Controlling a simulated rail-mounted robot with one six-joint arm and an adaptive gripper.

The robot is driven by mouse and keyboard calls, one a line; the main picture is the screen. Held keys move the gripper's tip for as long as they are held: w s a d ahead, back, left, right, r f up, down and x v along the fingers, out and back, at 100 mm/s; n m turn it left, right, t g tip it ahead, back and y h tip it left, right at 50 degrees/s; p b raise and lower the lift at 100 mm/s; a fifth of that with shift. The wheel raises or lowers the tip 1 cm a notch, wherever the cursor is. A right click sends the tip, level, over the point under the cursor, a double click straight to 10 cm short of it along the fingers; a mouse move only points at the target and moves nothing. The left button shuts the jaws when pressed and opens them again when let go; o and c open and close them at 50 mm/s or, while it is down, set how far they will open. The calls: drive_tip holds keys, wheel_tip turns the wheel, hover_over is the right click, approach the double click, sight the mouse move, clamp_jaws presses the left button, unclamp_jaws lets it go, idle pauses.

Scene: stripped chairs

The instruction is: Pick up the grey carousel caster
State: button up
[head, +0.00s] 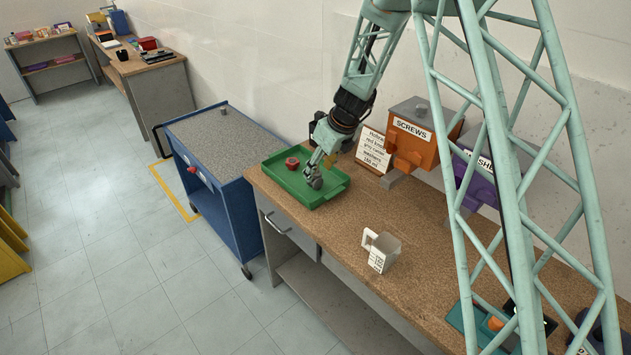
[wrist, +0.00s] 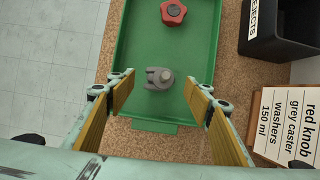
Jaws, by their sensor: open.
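The grey caster (wrist: 158,78) lies in the green tray (wrist: 140,50), near the tray's near end in the wrist view. My gripper (wrist: 164,85) is open, with its yellow-padded fingers on either side of the caster and apart from it. I cannot tell how high the fingertips are above the tray floor. In the head view my gripper (head: 315,180) is over the green tray (head: 330,197), and the caster is hard to tell apart from the fingers there.
A red knob (wrist: 174,12) lies farther along the tray. A black rejects bin (wrist: 280,40) and a sign (wrist: 290,122) stand to the right. On the bench are an orange screws bin (head: 413,145) and a white jug (head: 381,251). A blue cart (head: 215,170) stands beside it.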

sight(316, 174)
drive_tip(key=shift+b+x, duration=0.4)
drive_tip(key=shift+x, duration=2.05)
drive_tip(key=shift+s, duration=0.15)
drive_tip(key=c, duration=1)
drive_tip(key=shift+r, duration=0.15)
drive_tip(key=shift+r+p, duration=0.45)
drive_tip(key=shift+r, duration=1.2)
drive_tip(key=s+d+b, duration=0.1)
drive_tip(key=s+d, duration=0.3)
drive_tip(key=s, duration=0.2)
drive_tip(key=s+d+r+b, duration=0.1)
drive_tip(key=s+d+b, duration=0.1)
drive_tip(key=s+d, duration=0.2)
drive_tip(key=s, duration=0.3)
drive_tip(key=shift+s+d, duration=0.15)
drive_tip(key=shift+s, duration=0.15)
drive_tip(key=shift+r, duration=0.15)
